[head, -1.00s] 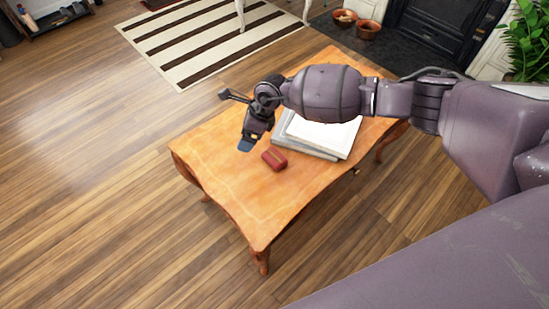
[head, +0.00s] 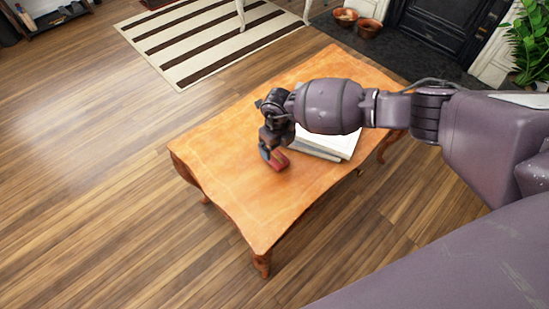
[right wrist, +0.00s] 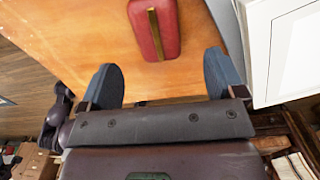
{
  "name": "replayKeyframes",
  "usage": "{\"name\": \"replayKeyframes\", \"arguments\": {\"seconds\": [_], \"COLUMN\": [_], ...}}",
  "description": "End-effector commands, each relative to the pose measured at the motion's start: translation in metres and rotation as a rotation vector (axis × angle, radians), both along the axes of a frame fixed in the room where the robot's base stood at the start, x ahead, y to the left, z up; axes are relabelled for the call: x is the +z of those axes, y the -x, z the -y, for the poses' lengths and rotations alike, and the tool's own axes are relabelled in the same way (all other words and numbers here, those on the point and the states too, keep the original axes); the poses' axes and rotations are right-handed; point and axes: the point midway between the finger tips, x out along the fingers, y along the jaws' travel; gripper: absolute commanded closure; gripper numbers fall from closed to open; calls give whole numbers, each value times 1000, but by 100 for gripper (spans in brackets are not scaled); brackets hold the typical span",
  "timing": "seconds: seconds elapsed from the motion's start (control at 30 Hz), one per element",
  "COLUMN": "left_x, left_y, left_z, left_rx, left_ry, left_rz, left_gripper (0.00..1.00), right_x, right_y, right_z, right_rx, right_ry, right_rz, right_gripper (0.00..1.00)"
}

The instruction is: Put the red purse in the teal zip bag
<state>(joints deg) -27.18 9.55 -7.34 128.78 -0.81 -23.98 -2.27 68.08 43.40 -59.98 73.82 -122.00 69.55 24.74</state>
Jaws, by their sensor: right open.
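The red purse (head: 280,162) lies on the wooden table, partly hidden by my right gripper (head: 271,157) in the head view. In the right wrist view the purse (right wrist: 154,28) is red with a gold-brown strip along it, and it lies just beyond the open fingertips. My right gripper (right wrist: 163,78) is open, with nothing between its two blue-grey fingers. No teal zip bag can be made out in these frames. My left gripper is not in view.
The wooden table (head: 225,180) has clear room at its left and front. A stack of white and grey books (head: 333,146) lies right beside the purse, close to the right finger. Wooden floor surrounds the table; a striped rug (head: 190,50) lies behind.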

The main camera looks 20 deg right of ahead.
Motion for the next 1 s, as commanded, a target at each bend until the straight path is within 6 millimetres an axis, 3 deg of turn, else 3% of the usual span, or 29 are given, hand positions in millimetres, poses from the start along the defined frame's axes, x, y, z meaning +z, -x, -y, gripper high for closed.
{"name": "replayKeyframes", "arguments": {"seconds": [0.03,0.27,0.6,0.87,1.0], "left_x": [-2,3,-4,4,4], "left_y": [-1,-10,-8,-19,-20], "left_z": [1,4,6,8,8], "left_rx": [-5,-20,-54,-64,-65], "left_ry": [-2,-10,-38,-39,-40], "left_rz": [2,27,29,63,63], "left_gripper": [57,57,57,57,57], "right_x": [-13,-23,-69,-67,-67], "right_y": [2,0,1,-3,-2], "right_z": [0,-1,-4,-4,-4], "right_rx": [1,2,1,1,2], "right_ry": [0,-2,-1,-2,-2], "right_rz": [-9,-2,-9,2,2], "right_gripper": [12,12,12,12,30]}}
